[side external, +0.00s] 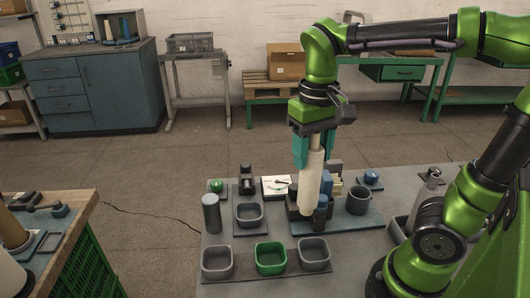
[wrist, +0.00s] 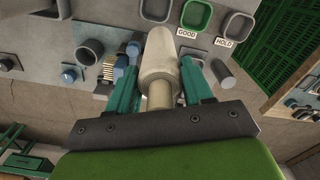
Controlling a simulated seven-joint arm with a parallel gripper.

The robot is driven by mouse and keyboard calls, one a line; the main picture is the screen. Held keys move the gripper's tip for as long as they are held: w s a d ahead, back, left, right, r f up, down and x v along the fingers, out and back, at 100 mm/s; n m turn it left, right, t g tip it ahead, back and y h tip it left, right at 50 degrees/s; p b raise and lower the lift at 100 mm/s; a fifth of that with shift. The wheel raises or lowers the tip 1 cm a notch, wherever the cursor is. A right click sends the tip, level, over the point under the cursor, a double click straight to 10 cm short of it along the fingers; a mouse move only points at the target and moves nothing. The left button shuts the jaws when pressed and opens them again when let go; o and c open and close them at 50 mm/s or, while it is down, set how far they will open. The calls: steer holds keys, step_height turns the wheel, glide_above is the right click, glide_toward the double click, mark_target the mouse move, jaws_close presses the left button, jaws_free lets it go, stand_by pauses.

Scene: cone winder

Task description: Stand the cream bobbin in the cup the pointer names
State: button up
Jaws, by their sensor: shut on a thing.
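The cream bobbin (side external: 311,185) hangs from my gripper (side external: 314,150), slightly tilted, its lower end in front of dark blocks and a blue cylinder. In the wrist view the bobbin (wrist: 158,62) lies between the teal fingers (wrist: 160,95), which are shut on it. A green cup (side external: 270,258) stands between a left grey cup (side external: 217,259) and a right grey cup (side external: 314,255). The wrist view shows a GOOD label (wrist: 187,33) by the green cup and a HOLD label (wrist: 224,42) by the left grey cup. A white dial (side external: 275,187) has a dark pointer; its reading is unclear.
A grey cylinder (side external: 211,214) and another grey cup on a stand (side external: 249,215) are left of the bobbin. A dark mug (side external: 358,201) stands on a blue-grey plate at right. Blue parts and stacked pieces crowd the bobbin's lower end. A wooden bench (side external: 75,205) stands apart at left.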

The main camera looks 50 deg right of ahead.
steer(key=w+a+f+n, duration=0.3)
steer(key=a+f, duration=0.3)
steer(key=a, duration=0.2)
steer(key=shift+a+f+n, duration=0.2)
steer(key=shift+f+n, duration=0.2)
steer(key=shift+n, duration=0.3)
steer(key=shift+w+f, duration=0.1)
steer(key=shift+f, duration=0.05)
stand_by(0.9)
steer(key=shift+f, duration=1.5)
